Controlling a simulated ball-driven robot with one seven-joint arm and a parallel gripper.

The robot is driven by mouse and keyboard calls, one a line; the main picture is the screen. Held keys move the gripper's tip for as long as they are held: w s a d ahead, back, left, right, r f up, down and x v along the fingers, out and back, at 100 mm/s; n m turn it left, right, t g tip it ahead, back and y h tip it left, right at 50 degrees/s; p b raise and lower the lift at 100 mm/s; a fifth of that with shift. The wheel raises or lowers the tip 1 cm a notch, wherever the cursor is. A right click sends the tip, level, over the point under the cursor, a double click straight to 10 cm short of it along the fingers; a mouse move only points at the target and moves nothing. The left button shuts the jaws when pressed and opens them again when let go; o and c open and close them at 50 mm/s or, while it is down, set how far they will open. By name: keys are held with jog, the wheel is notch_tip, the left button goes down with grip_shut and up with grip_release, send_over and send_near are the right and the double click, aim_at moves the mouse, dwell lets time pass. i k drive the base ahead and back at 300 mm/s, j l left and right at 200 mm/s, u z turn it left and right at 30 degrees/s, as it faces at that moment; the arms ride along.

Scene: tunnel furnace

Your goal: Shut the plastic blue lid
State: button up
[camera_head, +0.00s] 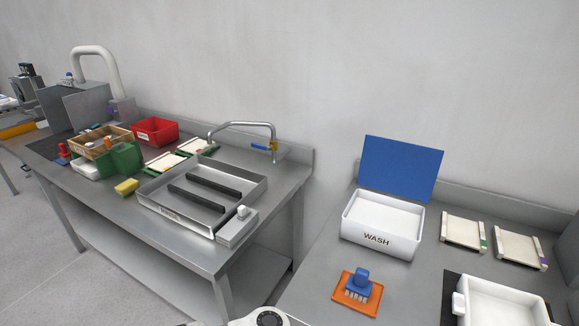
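The blue plastic lid (401,168) stands open, upright and leaning slightly back, along the rear edge of the white box (378,238) marked "WASH". The box is on the right-hand metal table, and its white inside shows and looks empty. My gripper does not show in the head view. Only a white and dark rounded part, seemingly of my own arm, shows at the bottom edge.
An orange tray with a blue-handled brush (359,283) lies in front of the box. Flat boards (463,231) lie to its right, and a white basin (500,304) stands front right. The left table holds a metal tray (158,197) and a faucet. A gap separates the tables.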

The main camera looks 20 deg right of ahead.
aim_at(405, 169)
jog(key=i+l+z, duration=0.1)
jog(key=z, duration=0.4)
jog(key=i+z, duration=0.3)
jog(key=z, duration=0.15)
jog(key=i+z, duration=0.35)
jog(key=i+j+z, duration=0.15)
jog(key=i+z, duration=0.2)
jog(key=i+l+u, duration=0.15)
jog(key=i, duration=0.25)
jog(key=i+l+u, duration=0.2)
jog(key=k+j, duration=0.05)
jog(key=k, duration=0.05)
